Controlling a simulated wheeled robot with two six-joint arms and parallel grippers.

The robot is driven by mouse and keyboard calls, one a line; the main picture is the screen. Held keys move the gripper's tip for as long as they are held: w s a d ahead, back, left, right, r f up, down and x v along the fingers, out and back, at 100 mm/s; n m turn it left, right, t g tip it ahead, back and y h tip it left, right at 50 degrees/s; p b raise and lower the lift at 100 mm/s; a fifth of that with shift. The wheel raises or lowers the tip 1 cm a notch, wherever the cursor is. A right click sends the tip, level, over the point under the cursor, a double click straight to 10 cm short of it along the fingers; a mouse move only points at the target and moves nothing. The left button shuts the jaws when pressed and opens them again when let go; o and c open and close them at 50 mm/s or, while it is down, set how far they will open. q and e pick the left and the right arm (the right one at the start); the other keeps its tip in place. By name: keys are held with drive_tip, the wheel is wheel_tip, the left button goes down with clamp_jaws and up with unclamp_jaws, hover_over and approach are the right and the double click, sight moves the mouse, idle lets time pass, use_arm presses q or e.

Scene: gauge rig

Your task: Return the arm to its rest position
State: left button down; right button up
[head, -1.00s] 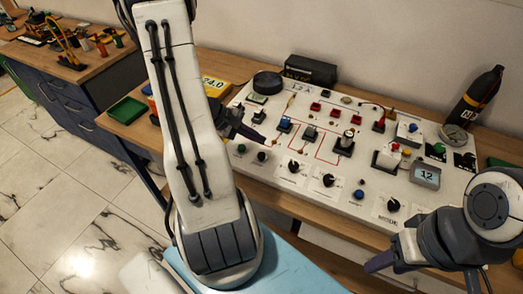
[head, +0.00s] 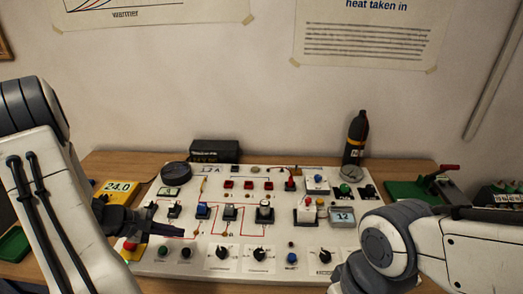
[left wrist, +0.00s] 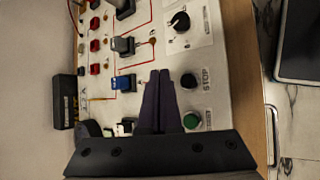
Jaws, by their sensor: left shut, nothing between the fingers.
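My left arm comes in from the left in the head view. Its gripper (head: 180,230) is shut and empty over the left part of the white gauge panel (head: 205,265). In the left wrist view the dark fingers (left wrist: 160,76) lie together, with the panel (left wrist: 215,75) behind them, near the STOP label and a green button (left wrist: 192,120). I cannot tell whether the fingertips touch the panel. My right arm is at the lower right in the head view, in front of the panel's right end. Its fingers are too unclear to read.
The panel carries switches, knobs and a display (head: 342,216). A red button (head: 129,246) and a yellow 24.0 display (head: 117,187) are by my left arm. A black box (head: 214,151) and a dark bottle (head: 355,140) stand behind. A green tray (head: 12,244) lies far left.

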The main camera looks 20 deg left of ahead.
use_arm(q)
drive_tip(key=s+d+r+m+g, duration=0.1)
drive_tip(key=d+r+m+g, duration=0.3)
drive_tip(key=d, duration=0.6)
drive_tip(key=d+r+m+g, duration=0.2)
drive_tip(key=d+m, duration=0.5)
drive_tip(key=d, duration=0.3)
drive_tip(key=s+d+r+m+y, duration=0.2)
drive_tip(key=s+d+m, duration=0.4)
drive_tip(key=s+m, duration=0.1)
drive_tip(key=s+d+r+m+g+y, duration=0.1)
drive_tip(key=s+d+r+m+y, duration=0.2)
drive_tip(key=s+d+m, duration=0.3)
drive_tip(key=shift+s+r+m, duration=0.3)
drive_tip(key=shift+s+m, duration=0.45)
drive_tip(key=shift+m, duration=0.35)
